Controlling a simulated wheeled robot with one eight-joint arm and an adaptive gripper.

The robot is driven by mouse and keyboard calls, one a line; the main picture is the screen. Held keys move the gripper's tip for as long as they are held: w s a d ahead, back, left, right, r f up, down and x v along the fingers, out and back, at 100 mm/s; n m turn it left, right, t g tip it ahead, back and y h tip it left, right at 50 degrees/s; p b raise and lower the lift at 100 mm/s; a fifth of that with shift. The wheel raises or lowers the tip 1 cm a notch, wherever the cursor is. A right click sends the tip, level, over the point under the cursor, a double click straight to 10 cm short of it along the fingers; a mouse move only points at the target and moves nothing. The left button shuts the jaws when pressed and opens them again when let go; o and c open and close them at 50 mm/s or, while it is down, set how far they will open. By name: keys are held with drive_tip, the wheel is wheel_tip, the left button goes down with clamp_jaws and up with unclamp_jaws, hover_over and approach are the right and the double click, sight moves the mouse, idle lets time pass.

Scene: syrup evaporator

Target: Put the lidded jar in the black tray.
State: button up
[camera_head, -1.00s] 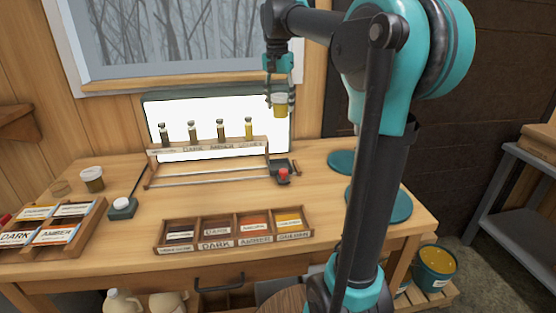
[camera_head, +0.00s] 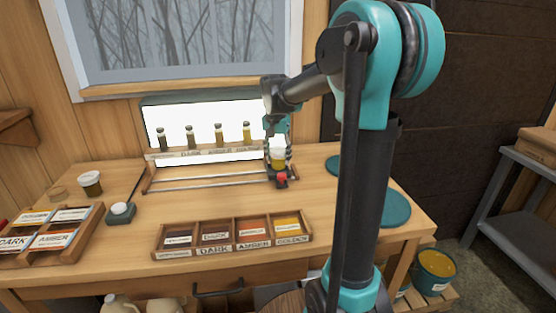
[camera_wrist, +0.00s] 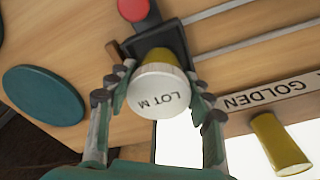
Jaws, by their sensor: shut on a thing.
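The lidded jar (camera_wrist: 160,92) has a white lid marked "LOT M" and golden contents. It is between the fingers of my gripper (camera_wrist: 157,106), which is shut on it. In the head view the jar (camera_head: 278,159) is upright at the right end of the sample rack. The small black tray (camera_wrist: 157,34) is directly under or just beyond the jar, largely hidden by it. I cannot tell whether the jar's base touches the tray. In the head view my gripper (camera_head: 278,150) hides most of the tray.
A red button (camera_wrist: 133,9) is beside the tray. The rack (camera_head: 205,153) with several sample vials stands to the left, with metal rails in front. A wooden grade box (camera_head: 232,249) sits at the table's front.

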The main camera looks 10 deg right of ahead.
drive_tip(key=shift+f, duration=0.75)
drive_tip(key=shift+f, duration=0.1)
drive_tip(key=o, duration=1.3)
drive_tip(key=shift+o, duration=0.2)
drive_tip(key=r, duration=0.8)
drive_tip(key=s+r, duration=0.1)
drive_tip(key=r, duration=0.3)
drive_tip(key=shift+s+a+r, duration=0.1)
drive_tip(key=shift+a, duration=0.3)
